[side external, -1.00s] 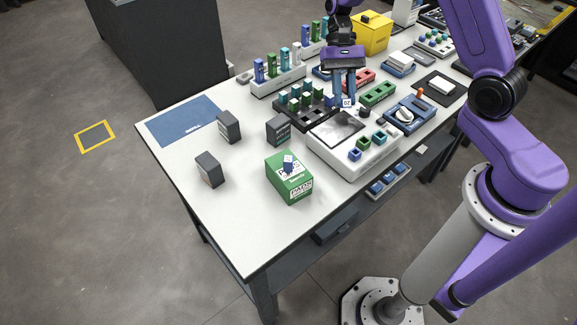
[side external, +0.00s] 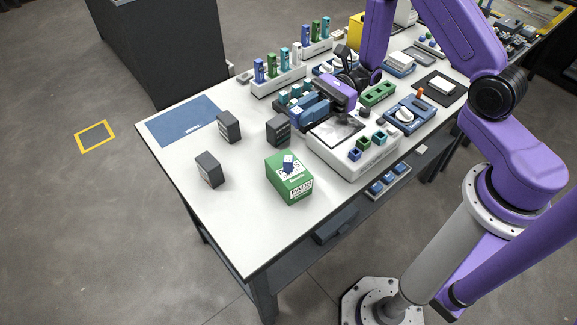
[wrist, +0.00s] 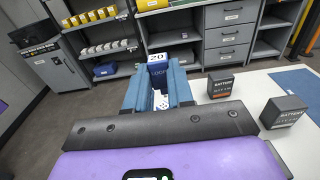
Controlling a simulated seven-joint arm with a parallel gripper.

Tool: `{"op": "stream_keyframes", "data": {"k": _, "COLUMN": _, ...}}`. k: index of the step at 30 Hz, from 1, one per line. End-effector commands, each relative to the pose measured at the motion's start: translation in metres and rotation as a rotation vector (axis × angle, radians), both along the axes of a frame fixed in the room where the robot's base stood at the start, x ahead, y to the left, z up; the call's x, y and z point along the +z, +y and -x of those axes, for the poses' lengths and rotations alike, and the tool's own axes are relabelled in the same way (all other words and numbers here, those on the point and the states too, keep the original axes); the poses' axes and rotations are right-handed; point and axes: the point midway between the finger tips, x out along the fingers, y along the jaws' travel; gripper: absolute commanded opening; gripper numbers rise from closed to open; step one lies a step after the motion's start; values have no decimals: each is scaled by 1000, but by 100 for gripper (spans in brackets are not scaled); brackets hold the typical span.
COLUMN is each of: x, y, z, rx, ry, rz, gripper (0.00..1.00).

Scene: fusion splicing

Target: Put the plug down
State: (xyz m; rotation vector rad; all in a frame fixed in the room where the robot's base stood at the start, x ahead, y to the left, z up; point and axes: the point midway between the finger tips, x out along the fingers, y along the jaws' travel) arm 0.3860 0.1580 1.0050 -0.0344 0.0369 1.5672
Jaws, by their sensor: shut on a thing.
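My gripper (side external: 291,117) is tipped over to near horizontal in the side view, its blue fingers pointing left above the dark rack on the table. In the wrist view my gripper (wrist: 157,90) is shut on a blue plug (wrist: 158,72) with a white "20" label on its top end. The plug sits between the fingertips, clear of the table. In the side view I cannot tell the plug from the blue fingers.
Dark battery boxes (side external: 229,127) and a green pads box (side external: 289,178) stand left of and in front of my gripper. A blue mat (side external: 185,121) lies at the far left. A holder with upright tubes (side external: 279,80) stands behind.

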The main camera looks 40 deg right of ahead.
Motion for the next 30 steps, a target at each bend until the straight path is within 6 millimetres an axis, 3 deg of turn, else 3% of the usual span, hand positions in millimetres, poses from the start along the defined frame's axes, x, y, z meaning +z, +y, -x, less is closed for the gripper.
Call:
{"op": "stream_keyframes", "data": {"k": 3, "x": -16, "y": 0, "z": 0, "rx": 2, "ry": 4, "rz": -22, "gripper": 0}}
{"op": "stream_keyframes", "data": {"k": 30, "x": -99, "y": 0, "z": 0, "rx": 2, "ry": 0, "rz": -45, "gripper": 0}}
